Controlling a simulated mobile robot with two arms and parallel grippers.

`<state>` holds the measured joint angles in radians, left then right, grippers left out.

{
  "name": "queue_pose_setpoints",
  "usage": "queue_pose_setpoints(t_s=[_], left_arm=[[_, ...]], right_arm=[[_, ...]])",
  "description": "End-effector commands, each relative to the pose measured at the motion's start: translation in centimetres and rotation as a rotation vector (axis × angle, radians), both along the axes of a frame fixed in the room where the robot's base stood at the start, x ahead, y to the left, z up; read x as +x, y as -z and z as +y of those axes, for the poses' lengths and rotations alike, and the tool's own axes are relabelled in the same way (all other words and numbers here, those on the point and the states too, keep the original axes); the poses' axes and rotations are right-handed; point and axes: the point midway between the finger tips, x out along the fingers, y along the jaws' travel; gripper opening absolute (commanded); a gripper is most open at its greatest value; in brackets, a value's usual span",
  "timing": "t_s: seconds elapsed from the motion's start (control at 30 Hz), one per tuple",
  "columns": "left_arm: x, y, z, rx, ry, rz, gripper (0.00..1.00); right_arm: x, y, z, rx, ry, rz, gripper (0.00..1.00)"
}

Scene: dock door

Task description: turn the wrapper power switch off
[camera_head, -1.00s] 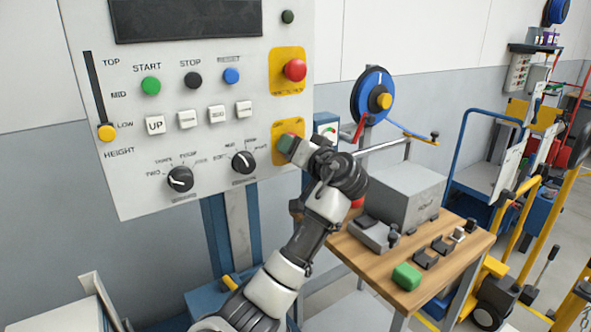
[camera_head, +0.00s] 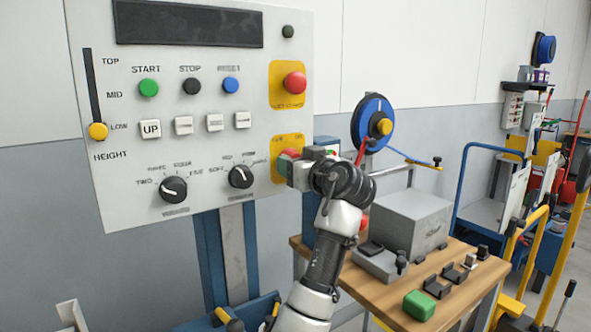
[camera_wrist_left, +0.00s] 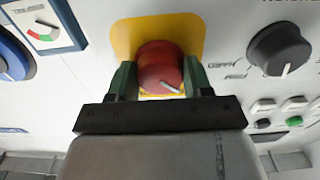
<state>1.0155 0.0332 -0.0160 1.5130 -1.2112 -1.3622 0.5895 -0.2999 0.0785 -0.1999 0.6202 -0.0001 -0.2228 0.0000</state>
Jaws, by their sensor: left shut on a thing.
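The wrapper power switch is a red rotary knob (camera_head: 291,153) with a white pointer line, on a yellow plate (camera_head: 277,174) at the lower right of the light grey control panel (camera_head: 120,165). In the left wrist view the knob (camera_wrist_left: 160,66) sits between the two dark green fingers, its pointer line slanting. My left gripper (camera_head: 288,164) is shut on this knob, with a finger on each side. In the head view the gripper hides much of the knob and part of the plate's lettering. My right gripper is not in view.
A red emergency button (camera_head: 294,83) sits above on another yellow plate. Two black dials (camera_head: 173,189) and several push buttons are to the left. A wooden bench (camera_head: 380,296) with a grey box (camera_head: 412,226) stands close to the right of my arm.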

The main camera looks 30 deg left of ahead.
Motion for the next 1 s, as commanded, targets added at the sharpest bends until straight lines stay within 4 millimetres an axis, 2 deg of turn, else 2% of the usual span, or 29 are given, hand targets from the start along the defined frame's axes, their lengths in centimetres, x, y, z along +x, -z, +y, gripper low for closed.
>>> queue_pose_setpoints(t_s=[0.37, 0.4, 0.57, 0.87, 1.0], left_arm=[[0.0, 0.0, 0.0, -0.003, 0.001, -0.008, 0.27], [0.0, 0.0, 0.0, -0.003, 0.001, -0.008, 0.52], [0.0, 0.0, 0.0, -0.003, 0.001, -0.008, 0.76], [-0.1, 0.0, -0.2, -0.003, 0.001, -0.006, 0.76], [-0.6, 0.1, -1.6, -0.003, 0.003, -0.008, 0.76]], right_arm=[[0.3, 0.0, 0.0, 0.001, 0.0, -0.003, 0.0], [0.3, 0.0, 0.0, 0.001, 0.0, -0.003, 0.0], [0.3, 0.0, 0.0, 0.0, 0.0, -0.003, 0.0], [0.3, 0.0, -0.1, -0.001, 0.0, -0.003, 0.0], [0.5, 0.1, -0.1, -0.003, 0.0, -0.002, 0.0]])
